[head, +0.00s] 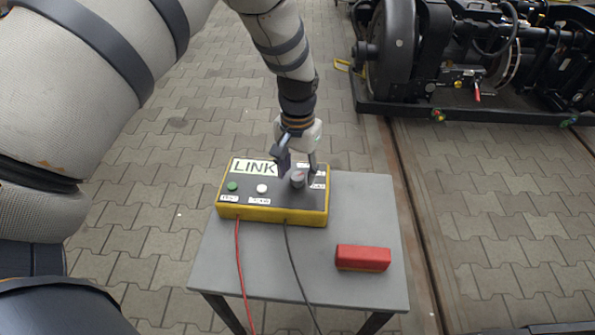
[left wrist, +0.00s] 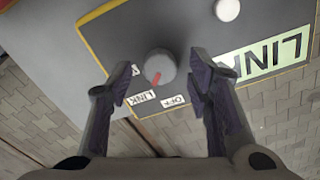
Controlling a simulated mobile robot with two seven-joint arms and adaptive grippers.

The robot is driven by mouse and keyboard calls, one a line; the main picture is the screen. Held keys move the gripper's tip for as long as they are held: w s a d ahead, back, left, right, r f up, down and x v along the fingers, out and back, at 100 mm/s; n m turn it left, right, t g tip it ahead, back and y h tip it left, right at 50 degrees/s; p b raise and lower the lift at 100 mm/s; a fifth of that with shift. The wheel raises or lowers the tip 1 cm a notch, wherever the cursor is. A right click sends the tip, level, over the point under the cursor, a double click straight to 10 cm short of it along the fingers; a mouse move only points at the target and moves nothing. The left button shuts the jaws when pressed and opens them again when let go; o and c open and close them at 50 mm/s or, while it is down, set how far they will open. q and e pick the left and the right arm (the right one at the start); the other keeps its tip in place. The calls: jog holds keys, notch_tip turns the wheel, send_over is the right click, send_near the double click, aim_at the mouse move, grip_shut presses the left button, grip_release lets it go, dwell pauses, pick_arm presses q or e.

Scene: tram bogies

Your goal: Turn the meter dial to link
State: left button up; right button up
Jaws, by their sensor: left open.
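The meter (head: 272,212) is a yellow box with a dark top on a small grey table, and a pale panel (head: 254,167) on it reads LINK. Its grey dial (head: 298,179) is at the right of the top. In the left wrist view the dial (left wrist: 159,66) has a red mark pointing down and slightly left, between the small LINK label (left wrist: 140,98) and the OFF label (left wrist: 172,101), nearer LINK. My left gripper (head: 298,170) is open over the dial, its fingers on either side with gaps visible in the left wrist view (left wrist: 164,75). My right gripper is not in view.
A green button (head: 232,186) and a white button (head: 262,188) sit left of the dial. Red and dark cables hang over the front of the table (head: 205,268). A red block (head: 363,257) lies at front right. A bogie (head: 460,60) stands behind, right.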

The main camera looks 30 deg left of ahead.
aim_at(297, 176)
pick_arm(q)
notch_tip(297, 176, up, 11)
dwell(0.5)
